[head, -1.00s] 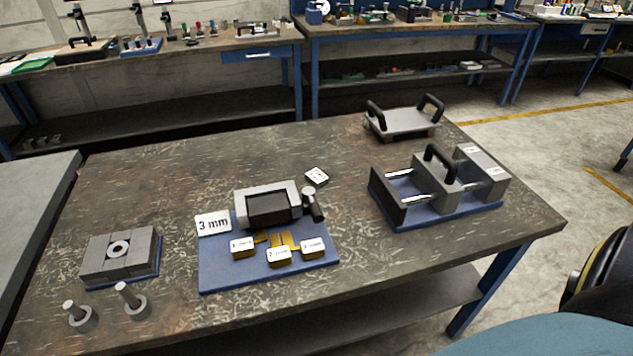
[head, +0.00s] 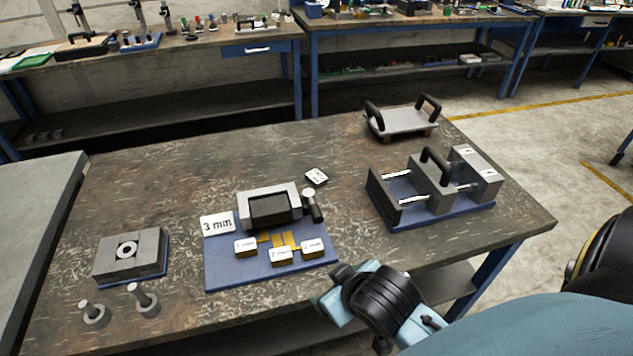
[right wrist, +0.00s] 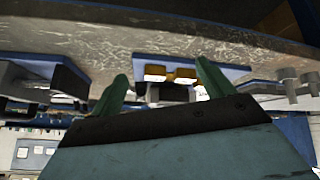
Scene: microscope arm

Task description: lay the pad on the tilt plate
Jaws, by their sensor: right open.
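A white "3 mm" card (head: 217,225) stands at the base's left. My right gripper (head: 335,288) is at the table's front edge, right of the base, touching no block. In the right wrist view its green fingers (right wrist: 163,88) are apart and empty. My left gripper is out of view.
A grey block with a ring (head: 128,249) and two pegs (head: 141,298) stand at left. A blue-based fixture with rails and a handle (head: 437,185) stands at right. A two-handled plate (head: 402,121) is at the back right. The table's back left is clear.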

